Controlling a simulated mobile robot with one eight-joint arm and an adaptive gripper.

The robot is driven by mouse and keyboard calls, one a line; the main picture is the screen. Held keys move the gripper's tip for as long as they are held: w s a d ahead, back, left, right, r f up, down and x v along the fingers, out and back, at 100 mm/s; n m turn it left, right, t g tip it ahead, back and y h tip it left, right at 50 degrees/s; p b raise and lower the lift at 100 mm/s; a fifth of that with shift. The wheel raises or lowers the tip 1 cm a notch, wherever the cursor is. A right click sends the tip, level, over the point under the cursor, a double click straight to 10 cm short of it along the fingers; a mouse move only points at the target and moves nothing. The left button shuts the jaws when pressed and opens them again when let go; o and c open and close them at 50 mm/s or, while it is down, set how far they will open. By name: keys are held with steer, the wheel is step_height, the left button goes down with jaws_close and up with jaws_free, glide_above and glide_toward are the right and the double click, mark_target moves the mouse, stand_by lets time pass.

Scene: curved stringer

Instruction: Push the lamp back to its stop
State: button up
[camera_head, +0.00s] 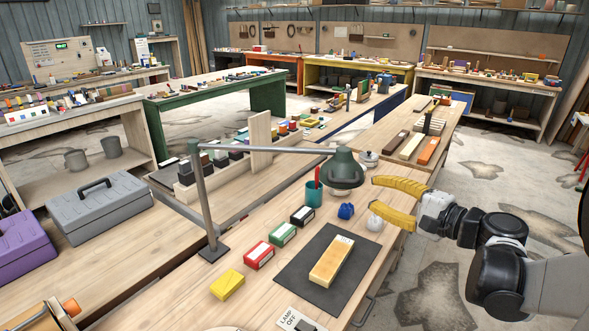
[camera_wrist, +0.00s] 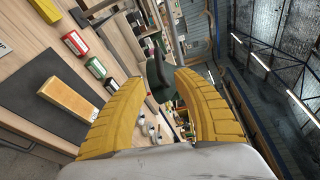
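The lamp has a dark green shade (camera_head: 345,170) on a long grey horizontal arm, carried by a grey post (camera_head: 204,200) with a square foot on the bench. The shade hangs over the bench's right side, beyond a teal cup. My gripper (camera_head: 375,193) is open, its two curved yellow fingers pointing left towards the shade. A small gap shows between fingertips and shade in the head view. In the wrist view the shade (camera_wrist: 160,76) appears between and beyond the open fingers (camera_wrist: 160,86). Nothing is held. No stop can be made out.
On the wooden bench are a teal cup (camera_head: 314,194), a blue item (camera_head: 346,211), a white item (camera_head: 375,223) and several small boxes. A dark mat (camera_head: 290,270) carries a tan block (camera_head: 331,262). A "LAMP OFF" label (camera_head: 289,319) lies at the front. Open floor is to the right.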

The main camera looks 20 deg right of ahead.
mark_target(348, 183)
steer(key=b+x, duration=0.2)
steer(key=x, duration=0.8)
steer(key=shift+a+f, duration=0.1)
steer(key=shift+a, duration=0.05)
jaws_close()
